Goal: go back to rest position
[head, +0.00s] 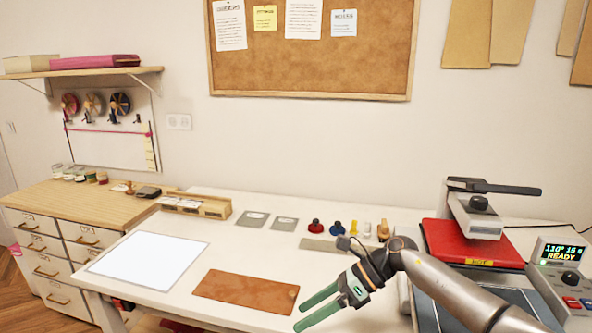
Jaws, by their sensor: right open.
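My right gripper (319,307) shows in the head view at the lower middle, on an arm that comes in from the right. Its two green fingers are spread apart with nothing between them. It hangs over the front part of the white table (227,257), just right of a brown leather piece (246,291). My left gripper is not in the head view.
A heat press with a red plate (468,243) and a control box (561,278) stand at the right. Small coloured items, including a red one (315,226), line the back. A white sheet (149,259) lies left. A wooden rack (196,205) stands behind it.

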